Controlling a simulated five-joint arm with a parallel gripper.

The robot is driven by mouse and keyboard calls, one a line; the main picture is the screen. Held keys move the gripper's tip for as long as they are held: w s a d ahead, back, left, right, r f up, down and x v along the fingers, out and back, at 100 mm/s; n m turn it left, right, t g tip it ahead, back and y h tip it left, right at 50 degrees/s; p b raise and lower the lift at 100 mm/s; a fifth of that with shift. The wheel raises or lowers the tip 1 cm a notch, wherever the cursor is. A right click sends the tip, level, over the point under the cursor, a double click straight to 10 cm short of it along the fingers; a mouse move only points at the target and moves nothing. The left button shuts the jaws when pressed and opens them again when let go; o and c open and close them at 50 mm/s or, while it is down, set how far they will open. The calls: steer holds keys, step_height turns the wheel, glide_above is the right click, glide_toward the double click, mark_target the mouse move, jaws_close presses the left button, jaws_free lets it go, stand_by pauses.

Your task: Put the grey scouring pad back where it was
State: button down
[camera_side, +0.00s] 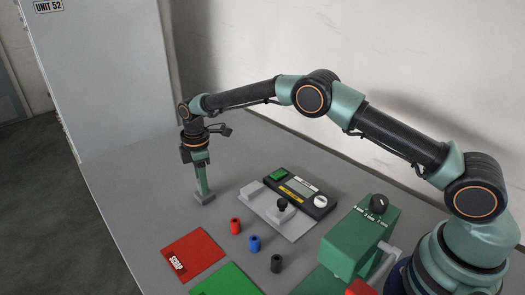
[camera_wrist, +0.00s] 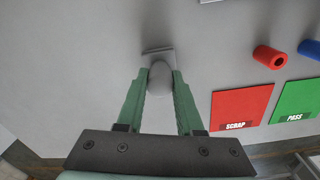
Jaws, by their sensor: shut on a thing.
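The grey scouring pad (camera_side: 203,198) is at the lower end of my gripper (camera_side: 202,186), at or just above the table left of the tester plate. In the wrist view the pad shows as a thin flat edge (camera_wrist: 158,50) with a rounded grey grip (camera_wrist: 161,80) in front of it. My gripper (camera_wrist: 160,74) is shut on this grip, with one green finger on each side. The fingers and grip hide part of the pad. I cannot tell whether the pad touches the table.
The red SCRAP mat (camera_side: 203,250), green PASS mat (camera_side: 228,282) and green box (camera_side: 350,240) are nearby. The table's left side is clear.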

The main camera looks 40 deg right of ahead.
steer(key=c, duration=0.5)
jaws_free()
steer(key=shift+c, duration=0.2)
step_height(320, 180, up, 12)
steer(key=s+d+r+m+t, duration=0.3)
steer(key=s+d+r+m, duration=0.55)
steer(key=r, duration=0.45)
steer(key=s+d+f+m+t, duration=0.1)
steer(key=s+d+m, duration=0.2)
steer(key=s, duration=0.6)
steer(key=s+d+f+m+t, duration=0.1)
steer(key=s+d+f+m, duration=0.1)
steer(key=s, duration=0.8)
steer(key=shift+d+m, duration=0.75)
